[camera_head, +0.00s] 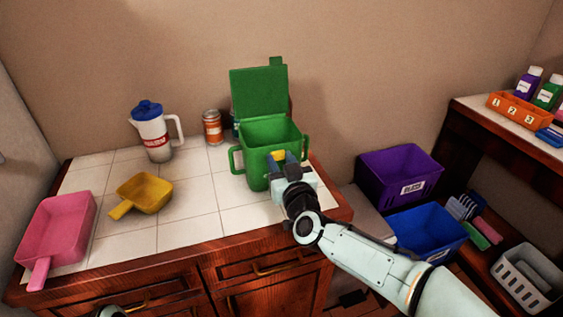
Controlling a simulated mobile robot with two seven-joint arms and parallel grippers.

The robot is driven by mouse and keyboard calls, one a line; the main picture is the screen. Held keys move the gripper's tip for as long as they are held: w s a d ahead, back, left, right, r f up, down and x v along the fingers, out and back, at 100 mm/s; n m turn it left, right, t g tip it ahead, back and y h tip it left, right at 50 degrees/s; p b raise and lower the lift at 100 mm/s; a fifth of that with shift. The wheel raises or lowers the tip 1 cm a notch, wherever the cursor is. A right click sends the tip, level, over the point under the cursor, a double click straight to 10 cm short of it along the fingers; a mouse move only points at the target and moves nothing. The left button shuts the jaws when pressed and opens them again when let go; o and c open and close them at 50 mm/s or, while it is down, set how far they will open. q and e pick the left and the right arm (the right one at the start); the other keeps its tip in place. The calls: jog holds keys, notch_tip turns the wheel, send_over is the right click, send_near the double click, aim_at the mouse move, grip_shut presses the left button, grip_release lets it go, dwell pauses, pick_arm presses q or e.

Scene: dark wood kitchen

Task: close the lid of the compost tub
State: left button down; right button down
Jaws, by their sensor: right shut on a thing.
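The green compost tub (257,150) stands upright on the tiled counter, with a handle on each side. Its green lid (259,92) stands open, raised upright at the back of the tub. My right gripper (279,158) is at the tub's front right, by the front rim. It is shut on a small yellow piece (279,155) that shows between its fingers. I cannot tell whether this piece is part of the tub or a separate thing. The gripper hides part of the tub's front.
A white pitcher (155,139) with a blue lid and an orange can (212,127) stand left of the tub. A yellow scoop (146,193) and a pink one (58,229) lie further left. Purple (397,178) and blue (424,230) bins are at right.

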jog(key=c, duration=0.7)
grip_release()
jog(key=v, duration=1.3)
jog(key=shift+s, duration=0.15)
